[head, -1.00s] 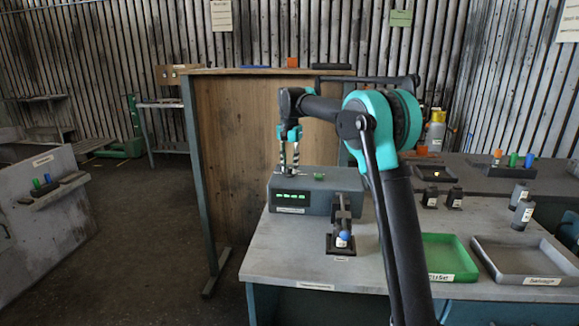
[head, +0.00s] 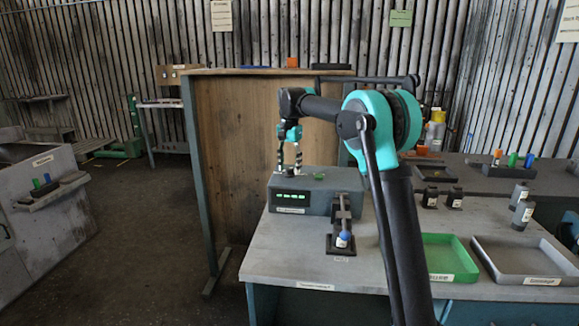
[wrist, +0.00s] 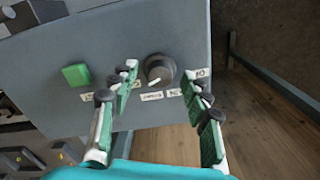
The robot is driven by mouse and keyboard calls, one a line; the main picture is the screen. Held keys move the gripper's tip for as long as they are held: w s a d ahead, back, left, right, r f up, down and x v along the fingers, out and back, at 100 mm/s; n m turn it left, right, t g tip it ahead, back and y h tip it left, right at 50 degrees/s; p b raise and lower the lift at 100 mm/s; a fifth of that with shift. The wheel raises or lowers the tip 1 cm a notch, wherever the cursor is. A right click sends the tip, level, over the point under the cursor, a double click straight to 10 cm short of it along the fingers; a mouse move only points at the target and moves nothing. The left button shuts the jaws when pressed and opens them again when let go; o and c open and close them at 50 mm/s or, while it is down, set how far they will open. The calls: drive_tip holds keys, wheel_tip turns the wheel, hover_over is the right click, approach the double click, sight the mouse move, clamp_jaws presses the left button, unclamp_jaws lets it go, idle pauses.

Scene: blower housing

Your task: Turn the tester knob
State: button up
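The tester is a grey-blue box (head: 338,184) on the workbench, with a lit green display (head: 291,196) on its front. In the wrist view its panel (wrist: 50,45) carries a round dark knob (wrist: 158,67) with a pale pointer mark, small labels around it, and a green square button (wrist: 76,75). My gripper (head: 289,171) points down over the left part of the tester's top. In the wrist view my gripper (wrist: 162,77) is open, its green-padded fingers on either side of the knob with visible gaps. The knob is hidden in the head view.
A small stand with a blue-topped part (head: 343,238) is in front of the tester. A green tray (head: 450,270) and a grey tray (head: 530,272) lie to the right. A wooden panel (head: 255,125) stands behind.

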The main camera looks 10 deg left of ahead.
sight(289, 168)
drive_tip(key=shift+r, duration=0.1)
wheel_tip(289, 168, up, 12)
idle(0.6)
